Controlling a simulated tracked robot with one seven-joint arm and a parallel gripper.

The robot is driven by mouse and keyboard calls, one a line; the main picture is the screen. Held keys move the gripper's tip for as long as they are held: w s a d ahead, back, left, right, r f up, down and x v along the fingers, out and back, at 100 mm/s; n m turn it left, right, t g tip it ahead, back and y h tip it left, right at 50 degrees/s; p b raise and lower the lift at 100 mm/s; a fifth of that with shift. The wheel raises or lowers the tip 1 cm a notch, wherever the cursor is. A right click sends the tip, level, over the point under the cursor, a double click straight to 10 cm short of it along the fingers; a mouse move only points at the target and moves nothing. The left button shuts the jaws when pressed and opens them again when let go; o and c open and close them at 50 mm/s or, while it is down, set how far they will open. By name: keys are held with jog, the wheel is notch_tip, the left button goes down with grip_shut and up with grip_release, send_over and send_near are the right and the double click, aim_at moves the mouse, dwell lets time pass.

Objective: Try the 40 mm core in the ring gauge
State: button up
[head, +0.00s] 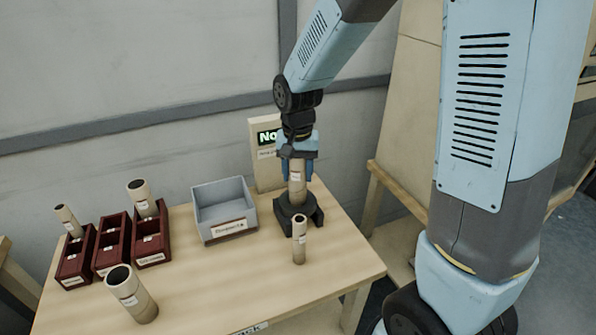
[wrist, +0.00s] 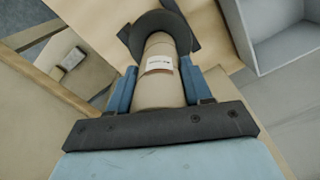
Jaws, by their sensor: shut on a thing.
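My gripper (head: 298,165) is shut on a tan cardboard core (head: 297,184) with a white label. The core stands upright, and its lower end is at the dark ring gauge (head: 312,213) on the table. In the wrist view the core (wrist: 158,88) lies between my blue fingers, and its far end meets the dark ring (wrist: 182,30). I cannot tell how deep it sits in the ring. The label is too small to read. Behind the gripper a sign (head: 267,138) shows green text beginning "No", partly hidden by my gripper.
A thin core (head: 299,240) stands just in front of the gauge. A grey bin (head: 222,232) is left of it. Three dark red boxes (head: 112,262) stand at the left; cores (head: 68,221) and (head: 143,199) stand in two. A wide core (head: 131,294) stands at the front left. The front middle is clear.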

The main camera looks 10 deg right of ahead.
jog(key=shift+s+f, duration=0.1)
jog(key=shift+f, duration=0.05)
dwell(0.4)
jog(key=o, duration=1.1)
notch_tip(320, 180, up, 14)
jog(key=shift+f, duration=0.1)
jog(key=s+d+r+t, duration=0.2)
jog(key=s+d, duration=0.3)
jog(key=s+d+r+n+t, duration=0.1)
jog(key=s+d+r, duration=0.1)
jog(key=s+d, duration=0.4)
jog(key=s+d+r+n+t, duration=0.1)
jog(key=s+d+r+t, duration=0.1)
jog(key=s+d, duration=0.3)
jog(key=shift+s+d+r+t, duration=0.15)
jog(key=shift+s+r+t, duration=0.15)
jog(key=shift+s, duration=0.05)
